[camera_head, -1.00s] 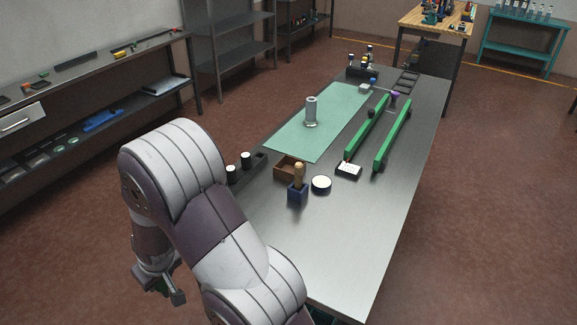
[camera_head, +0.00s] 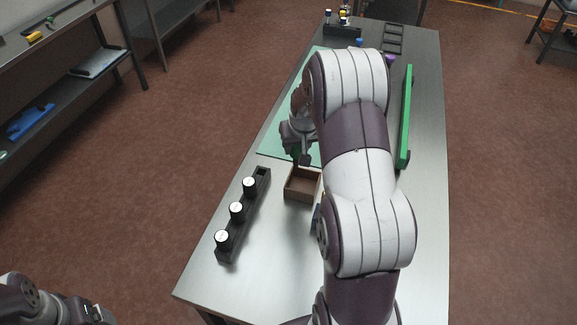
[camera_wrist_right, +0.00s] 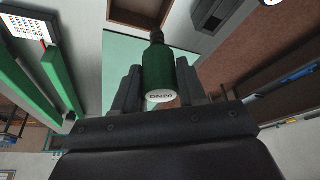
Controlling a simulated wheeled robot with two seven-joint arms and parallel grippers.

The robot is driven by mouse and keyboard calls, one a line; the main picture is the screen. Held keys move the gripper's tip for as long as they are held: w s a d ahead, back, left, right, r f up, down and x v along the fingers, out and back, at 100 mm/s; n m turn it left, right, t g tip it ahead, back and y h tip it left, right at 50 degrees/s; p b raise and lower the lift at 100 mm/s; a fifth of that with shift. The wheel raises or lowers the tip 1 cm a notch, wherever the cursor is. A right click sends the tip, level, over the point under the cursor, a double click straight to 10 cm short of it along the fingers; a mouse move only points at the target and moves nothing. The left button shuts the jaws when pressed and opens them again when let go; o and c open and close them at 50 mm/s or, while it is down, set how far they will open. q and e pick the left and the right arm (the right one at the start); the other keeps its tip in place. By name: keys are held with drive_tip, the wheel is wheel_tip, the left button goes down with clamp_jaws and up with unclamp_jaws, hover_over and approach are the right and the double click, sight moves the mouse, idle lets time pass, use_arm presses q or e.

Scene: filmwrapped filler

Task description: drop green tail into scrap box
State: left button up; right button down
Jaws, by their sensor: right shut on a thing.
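My right gripper (camera_head: 303,158) is beside the far edge of the small brown open box (camera_head: 288,196), which I take as the scrap box. In the right wrist view my right gripper (camera_wrist_right: 157,82) is shut on a green cylinder (camera_wrist_right: 158,76) marked DN20, which I take as the green tail; a dark narrower end points away from the camera. The box (camera_wrist_right: 140,17) shows beyond that end and looks empty in the head view.
A black rack (camera_head: 262,190) with several white-capped pieces stands left of the box. A green mat (camera_head: 273,139) lies beyond. A green rail (camera_head: 406,115) runs along the right. My right arm covers the table's middle. The front left of the table (camera_head: 205,280) is clear.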

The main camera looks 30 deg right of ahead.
drive_tip(key=shift+w+d+r, duration=0.2)
drive_tip(key=shift+d+r, duration=0.2)
drive_tip(key=shift+d, duration=0.2)
drive_tip(key=shift+s+r, duration=0.15)
drive_tip(key=shift+s, duration=0.15)
drive_tip(key=f+b, duration=0.4)
drive_tip(key=f, duration=0.1)
drive_tip(key=shift+s+d+f+b, duration=0.1)
drive_tip(key=shift+d+f+b, duration=0.1)
drive_tip(key=shift+f+b, duration=0.15)
drive_tip(key=shift+f, duration=0.1)
drive_tip(key=shift+s+r, duration=0.2)
drive_tip(key=c, duration=1)
unclamp_jaws()
drive_tip(key=o, duration=0.4)
use_arm(q)
drive_tip(key=f, duration=0.4)
drive_tip(key=shift+s+a, duration=0.25)
drive_tip(key=shift+s, duration=0.15)
use_arm(e)
drive_tip(key=shift+o, duration=0.2)
drive_tip(key=shift+w, duration=0.1)
